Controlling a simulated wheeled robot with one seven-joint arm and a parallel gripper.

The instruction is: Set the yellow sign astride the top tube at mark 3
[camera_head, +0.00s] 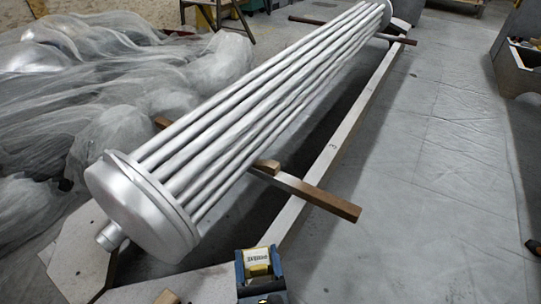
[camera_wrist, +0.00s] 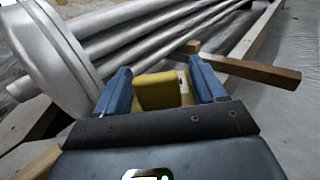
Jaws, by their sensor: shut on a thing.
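The yellow sign (camera_head: 257,261) is held in my gripper (camera_head: 259,267), low in the middle of the head view. It looks like a small folded piece with dark lettering on a pale face. In the wrist view the yellow sign (camera_wrist: 157,91) sits between the two blue fingers of my gripper (camera_wrist: 161,86). The bundle of silver tubes (camera_head: 245,118) runs from the round end cap (camera_head: 130,208) to the far top right. The sign is apart from the tubes, on the near side in the picture. A small mark like a 3 (camera_head: 333,147) shows on the long side beam; I cannot make out marks on the top tube.
A wooden crosspiece (camera_head: 318,196) juts right from under the tubes. The pale side beam (camera_head: 345,135) runs alongside them. Translucent sheeting (camera_head: 60,120) lies heaped at left. Grey floor at right (camera_head: 430,190) is mostly clear, with a grey box-like object (camera_head: 518,65) at the far right.

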